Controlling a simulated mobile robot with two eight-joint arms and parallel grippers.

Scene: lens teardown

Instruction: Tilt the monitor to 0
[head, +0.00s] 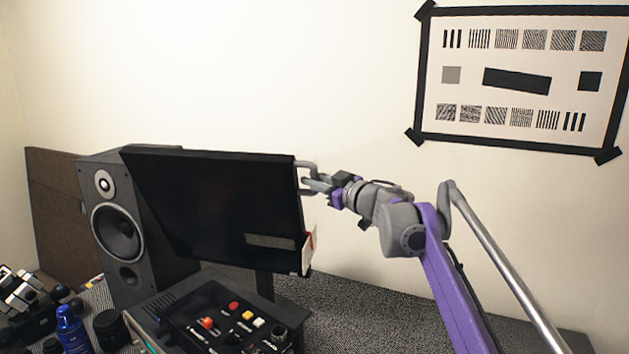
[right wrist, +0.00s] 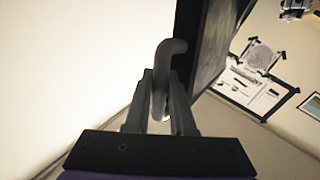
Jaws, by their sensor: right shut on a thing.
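The black monitor (head: 215,200) stands on a dark stand behind the control box, its dark screen facing me. It looks slightly tilted, but I cannot read an angle. A grey handle (head: 309,165) sticks out from its upper right edge. My right gripper (head: 316,184) is shut on this handle. In the right wrist view the curved handle (right wrist: 165,72) lies between the two fingers of my right gripper (right wrist: 160,95), beside the dark monitor edge (right wrist: 190,45). A small white and red card (head: 309,250) sits at the monitor's lower right edge; its marks are too small to read.
A black speaker (head: 118,228) stands close to the monitor's left. A control box (head: 190,320) with coloured buttons is in front. A blue bottle (head: 72,330) and dark jars stand at the lower left. A test chart (head: 435,95) hangs on the wall. The grey surface right of the monitor looks clear.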

